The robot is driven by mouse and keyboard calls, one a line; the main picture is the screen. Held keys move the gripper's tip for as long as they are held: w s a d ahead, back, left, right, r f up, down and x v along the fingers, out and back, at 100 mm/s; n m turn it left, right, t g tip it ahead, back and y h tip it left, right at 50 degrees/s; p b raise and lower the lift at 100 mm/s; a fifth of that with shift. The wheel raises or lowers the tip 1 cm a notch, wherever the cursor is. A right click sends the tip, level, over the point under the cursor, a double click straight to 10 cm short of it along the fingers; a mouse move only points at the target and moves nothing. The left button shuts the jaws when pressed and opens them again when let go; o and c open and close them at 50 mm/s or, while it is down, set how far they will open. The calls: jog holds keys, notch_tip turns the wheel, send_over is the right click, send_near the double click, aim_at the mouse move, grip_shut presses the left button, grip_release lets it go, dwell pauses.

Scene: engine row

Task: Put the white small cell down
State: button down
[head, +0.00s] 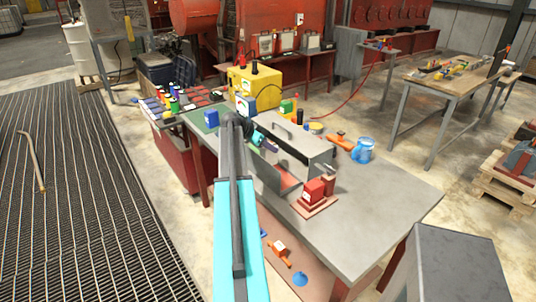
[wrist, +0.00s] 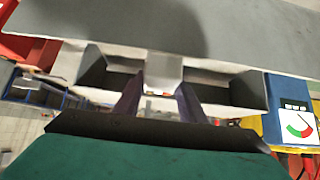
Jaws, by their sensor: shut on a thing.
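My gripper (wrist: 158,92) is shut on the white small cell (wrist: 163,69), a pale block between its two dark fingertips in the wrist view. Behind the fingers is an open grey box (wrist: 245,92), with dark hollows to either side of the cell. I cannot tell whether the cell touches it. In the head view, my gripper (head: 268,143) is partly hidden by my arm, at the left end of a grey metal case (head: 305,146) on the workbench (head: 385,205). I cannot make out the cell there.
A red block (head: 314,190) sits on a base near the bench's front edge. A blue container (head: 364,150) and an orange tool (head: 340,141) lie to the right. The bench's right end is clear.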

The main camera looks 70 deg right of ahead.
jog(key=shift+f+p, duration=0.55)
jog(key=shift+f, duration=1.15)
jog(key=shift+f, duration=0.1)
jog(key=c, duration=1.2)
grip_release()
jog(key=shift+o, duration=0.2)
jog(key=shift+w+a+r, duration=0.25)
jog(key=shift+a+r, duration=0.15)
jog(key=shift+r, duration=0.05)
jog(key=b+v, duration=0.3)
jog(key=v, duration=0.7)
jog(key=shift+a+r, duration=0.2)
jog(key=shift+r, duration=0.15)
jog(key=shift+w, duration=0.1)
